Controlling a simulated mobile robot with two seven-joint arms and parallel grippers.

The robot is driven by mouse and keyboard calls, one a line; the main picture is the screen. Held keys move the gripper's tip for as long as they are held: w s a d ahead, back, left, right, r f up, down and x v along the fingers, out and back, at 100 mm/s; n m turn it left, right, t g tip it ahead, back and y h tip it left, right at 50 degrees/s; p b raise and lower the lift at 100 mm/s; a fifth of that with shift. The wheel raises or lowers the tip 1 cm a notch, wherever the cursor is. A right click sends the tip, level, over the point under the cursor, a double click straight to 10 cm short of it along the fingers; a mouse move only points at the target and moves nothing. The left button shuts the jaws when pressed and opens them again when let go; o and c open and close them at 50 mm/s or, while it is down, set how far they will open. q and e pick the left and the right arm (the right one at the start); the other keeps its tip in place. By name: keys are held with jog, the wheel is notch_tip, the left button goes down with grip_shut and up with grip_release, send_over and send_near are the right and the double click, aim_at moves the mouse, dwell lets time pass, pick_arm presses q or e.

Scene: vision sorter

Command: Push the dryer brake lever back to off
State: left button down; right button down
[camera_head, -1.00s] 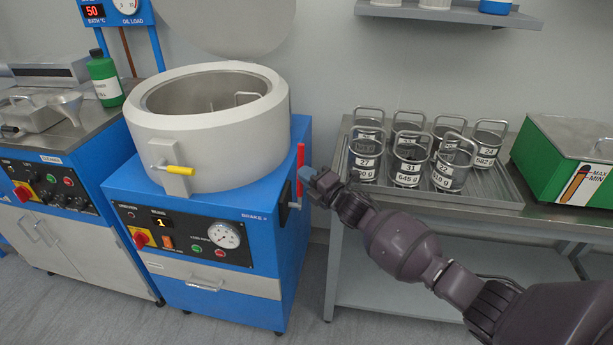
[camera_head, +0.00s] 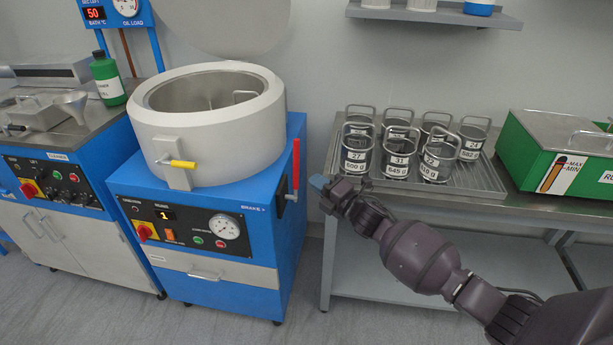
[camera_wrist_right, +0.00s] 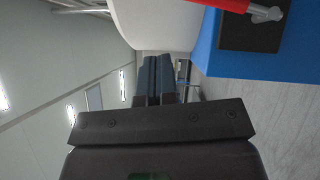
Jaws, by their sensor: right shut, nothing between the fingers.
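The dryer (camera_head: 250,270) is a blue cabinet with a round cream drum (camera_head: 215,140) on top. In the right wrist view my shut fingers (camera_wrist_right: 158,78) point past the drum, and the red lever (camera_wrist_right: 222,4) shows at the top right beside a dark plate (camera_wrist_right: 250,32). My left gripper is in neither view.
A steel bench (camera_head: 470,208) stands right of the dryer, with several labelled baskets on a tray (camera_head: 485,180) and a green box (camera_head: 535,165). The drum's lid (camera_head: 225,20) is raised. A gap of open floor lies between dryer and bench.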

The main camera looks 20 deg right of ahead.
jog(key=v, duration=0.2)
jog(key=r+v, duration=0.1)
jog(key=v, duration=0.1)
jog(key=shift+s, duration=0.25)
dwell(0.4)
